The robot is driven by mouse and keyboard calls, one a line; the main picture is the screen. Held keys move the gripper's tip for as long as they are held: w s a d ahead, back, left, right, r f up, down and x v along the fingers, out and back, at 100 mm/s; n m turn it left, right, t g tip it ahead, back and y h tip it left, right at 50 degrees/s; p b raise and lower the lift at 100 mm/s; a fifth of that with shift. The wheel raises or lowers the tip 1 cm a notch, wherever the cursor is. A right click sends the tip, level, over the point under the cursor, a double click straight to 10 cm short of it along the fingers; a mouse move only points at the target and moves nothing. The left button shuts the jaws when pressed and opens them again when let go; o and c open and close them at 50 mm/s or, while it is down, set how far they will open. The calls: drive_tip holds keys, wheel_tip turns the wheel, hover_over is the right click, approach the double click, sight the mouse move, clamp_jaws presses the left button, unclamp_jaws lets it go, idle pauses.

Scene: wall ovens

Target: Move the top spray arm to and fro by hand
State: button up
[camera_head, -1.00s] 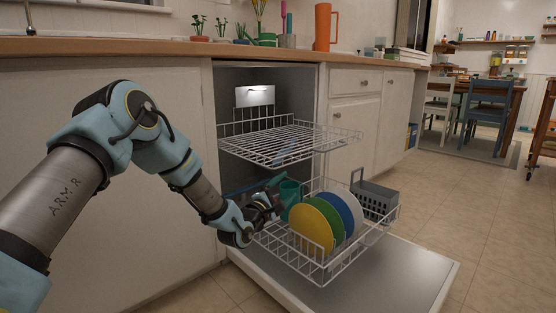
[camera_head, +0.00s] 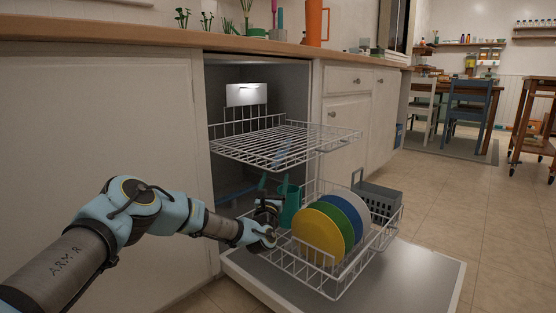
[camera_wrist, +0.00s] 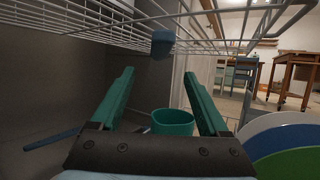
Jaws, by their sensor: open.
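The top spray arm is a blue bar (camera_head: 286,154) just under the upper rack, partly hidden by the rack's wires in the head view. In the wrist view its blunt blue end (camera_wrist: 163,44) hangs below the wires, just beyond and between my fingertips. My gripper (camera_head: 272,183) is below the upper rack and above the lower rack's left side. In the wrist view my gripper (camera_wrist: 159,73) has its two teal fingers apart, with nothing held between them. The fingers appear clear of the spray arm.
The upper rack (camera_head: 240,158) is pulled out overhead. The lower rack (camera_head: 335,287) holds a teal cup (camera_head: 291,207), a yellow plate (camera_head: 318,232), other plates and a grey basket (camera_head: 378,198). Another blue bar (camera_wrist: 52,140) lies low inside the dishwasher.

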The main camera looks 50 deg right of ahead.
drive_tip(key=shift+f+b+x, duration=0.2)
drive_tip(key=shift+b+x, duration=2.25)
drive_tip(key=shift+x, duration=3.15)
drive_tip(key=shift+d, duration=0.1)
clamp_jaws()
